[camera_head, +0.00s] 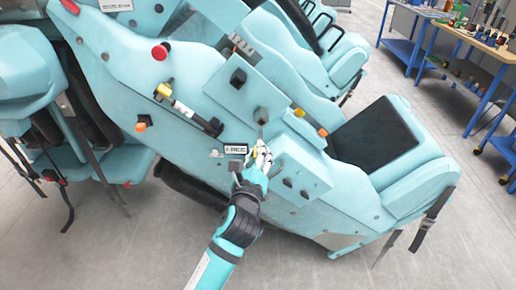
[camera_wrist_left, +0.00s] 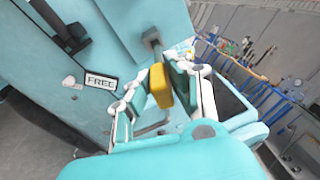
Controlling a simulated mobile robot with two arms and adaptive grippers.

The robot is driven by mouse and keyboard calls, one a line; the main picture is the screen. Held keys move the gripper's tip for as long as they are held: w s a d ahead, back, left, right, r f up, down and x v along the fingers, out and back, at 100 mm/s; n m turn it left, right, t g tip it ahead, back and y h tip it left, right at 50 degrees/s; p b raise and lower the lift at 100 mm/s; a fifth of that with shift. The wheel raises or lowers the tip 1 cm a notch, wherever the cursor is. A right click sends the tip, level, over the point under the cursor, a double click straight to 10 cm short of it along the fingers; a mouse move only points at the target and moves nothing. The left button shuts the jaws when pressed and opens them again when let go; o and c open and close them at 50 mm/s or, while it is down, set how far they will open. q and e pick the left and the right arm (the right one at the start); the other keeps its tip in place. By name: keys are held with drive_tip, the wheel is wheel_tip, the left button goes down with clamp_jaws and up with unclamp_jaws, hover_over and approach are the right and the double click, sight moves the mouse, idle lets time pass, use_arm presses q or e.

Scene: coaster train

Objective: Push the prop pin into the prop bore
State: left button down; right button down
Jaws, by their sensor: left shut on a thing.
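My left gripper (camera_head: 263,155) is at the side panel of the light-blue coaster car (camera_head: 205,75), just right of the FREE label (camera_head: 236,150). In the left wrist view its fingers (camera_wrist_left: 157,95) are shut on a yellow block (camera_wrist_left: 160,86), which looks like the grip of the prop pin. A dark grey fitting (camera_wrist_left: 151,39) sits on the panel just beyond the yellow block; it also shows in the head view (camera_head: 261,115). I cannot tell which hole is the prop bore, or whether the pin touches it. My right gripper is not in view.
A yellow, white and black strut (camera_head: 188,113) lies along the panel, with a red knob (camera_head: 160,52) above it. A black-padded seat (camera_head: 375,138) is beyond. Blue workbenches (camera_head: 470,45) stand far right, across open floor.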

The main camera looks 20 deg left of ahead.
use_arm(q)
drive_tip(key=shift+s+d, duration=0.3)
drive_tip(key=shift+s, duration=0.7)
drive_tip(key=shift+s+d, duration=0.25)
drive_tip(key=shift+s, duration=0.7)
drive_tip(key=shift+w, duration=0.1)
